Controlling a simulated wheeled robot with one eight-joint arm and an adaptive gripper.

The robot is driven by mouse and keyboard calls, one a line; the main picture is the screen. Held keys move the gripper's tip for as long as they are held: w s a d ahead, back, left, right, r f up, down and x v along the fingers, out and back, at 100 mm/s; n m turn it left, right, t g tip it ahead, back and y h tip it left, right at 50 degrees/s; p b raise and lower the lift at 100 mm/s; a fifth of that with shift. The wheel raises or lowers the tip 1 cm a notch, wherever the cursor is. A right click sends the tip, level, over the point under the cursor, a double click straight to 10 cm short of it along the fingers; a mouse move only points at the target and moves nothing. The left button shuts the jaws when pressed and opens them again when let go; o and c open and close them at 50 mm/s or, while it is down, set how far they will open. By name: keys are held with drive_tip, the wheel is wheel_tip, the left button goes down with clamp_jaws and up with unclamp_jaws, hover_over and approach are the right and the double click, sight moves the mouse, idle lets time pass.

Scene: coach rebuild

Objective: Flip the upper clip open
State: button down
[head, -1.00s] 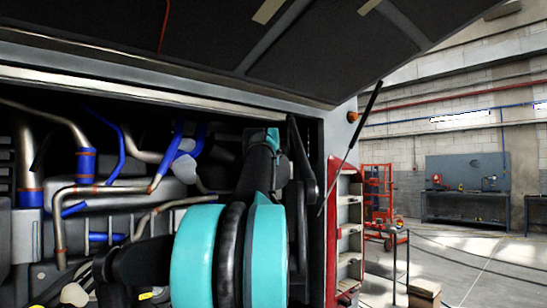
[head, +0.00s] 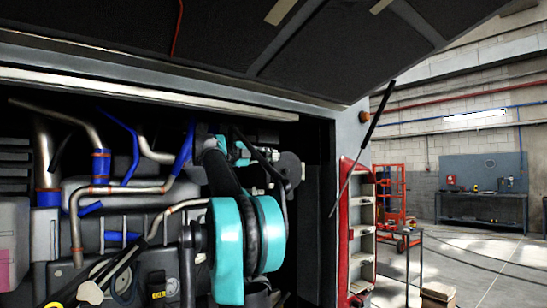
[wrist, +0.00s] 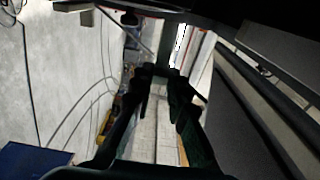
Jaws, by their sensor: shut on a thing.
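My gripper (wrist: 160,75) shows in the wrist view as two dark fingers coming together at their tips. It is shut on a small dark thing there, too dim to make out. In the head view my teal and black arm stands in front of the open engine bay (head: 130,195), its far end among dark parts at the bay's upper right. The fingers cannot be told apart there. I cannot pick out the upper clip for certain in either view; it may be hidden by the arm or lost in the dark.
Metal pipes (head: 120,189) with blue sleeves fill the bay's left. The raised hatch (head: 330,50) hangs overhead, with a thin strut (head: 362,150) at right. A red-framed compartment (head: 358,230) stands beside the bay. Open floor and a workbench (head: 483,205) lie farther right.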

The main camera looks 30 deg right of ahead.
drive_tip(key=shift+w+a+m+g, duration=0.15)
drive_tip(key=shift+m+g, duration=0.15)
drive_tip(key=shift+g, duration=0.2)
drive_tip(key=shift+w+a+m+g, duration=0.15)
drive_tip(key=shift+m+g, duration=0.15)
drive_tip(key=shift+g, duration=0.2)
drive_tip(key=c, duration=1.5)
unclamp_jaws()
drive_tip(key=a, duration=0.4)
drive_tip(key=w+a, duration=0.1)
drive_tip(key=a, duration=0.7)
drive_tip(key=shift+w, duration=0.15)
drive_tip(key=shift+d, duration=0.1)
